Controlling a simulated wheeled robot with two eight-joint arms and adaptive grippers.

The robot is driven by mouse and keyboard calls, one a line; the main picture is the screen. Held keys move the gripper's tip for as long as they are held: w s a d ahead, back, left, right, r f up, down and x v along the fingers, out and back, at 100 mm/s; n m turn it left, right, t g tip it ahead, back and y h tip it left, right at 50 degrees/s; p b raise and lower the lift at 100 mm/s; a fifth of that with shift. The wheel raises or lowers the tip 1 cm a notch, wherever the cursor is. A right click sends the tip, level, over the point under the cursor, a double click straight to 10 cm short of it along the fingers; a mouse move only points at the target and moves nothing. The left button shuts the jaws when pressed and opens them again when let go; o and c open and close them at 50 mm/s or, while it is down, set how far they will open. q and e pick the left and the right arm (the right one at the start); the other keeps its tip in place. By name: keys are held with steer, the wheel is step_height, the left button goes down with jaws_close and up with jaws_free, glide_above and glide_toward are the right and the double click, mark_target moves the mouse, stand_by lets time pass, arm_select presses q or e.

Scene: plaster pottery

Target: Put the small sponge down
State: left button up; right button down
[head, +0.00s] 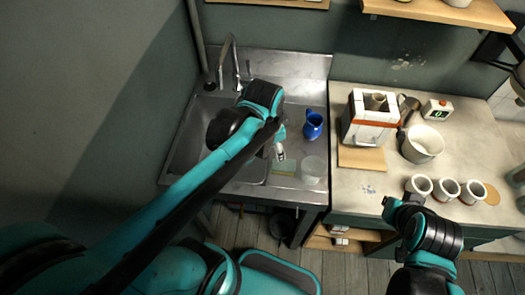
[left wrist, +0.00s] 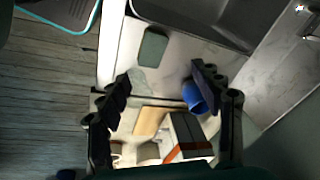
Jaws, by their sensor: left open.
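The small sponge (head: 284,168) lies flat on the steel surface at the front of the sink, just right of the basin. In the left wrist view the sponge (left wrist: 153,47) is a greenish block lying beyond my fingertips. My left gripper (head: 279,150) is above the sink next to the sponge, partly hidden by its own arm. In the left wrist view the left gripper (left wrist: 161,74) is open, with nothing between its fingers. My right gripper (head: 392,208) is in front of the counter at the right; its fingers are too unclear to tell their state.
A blue jug (head: 313,125) and a translucent tub (head: 313,168) stand right of the sponge. The faucet (head: 233,62) rises behind the basin. The counter holds a white and orange box (head: 368,122), a pot (head: 422,144) and several cups (head: 446,189).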

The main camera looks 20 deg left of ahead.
arm_select(q)
steer(key=s+a+r+n+t, duration=0.1)
steer(key=s+n+t, duration=0.3)
steer(key=n, duration=0.4)
steer(key=shift+s+a+r+n, duration=0.3)
steer(key=shift+s+a, duration=0.2)
steer(key=shift+s, duration=0.4)
step_height(320, 180, down, 6)
steer(key=b, duration=0.6)
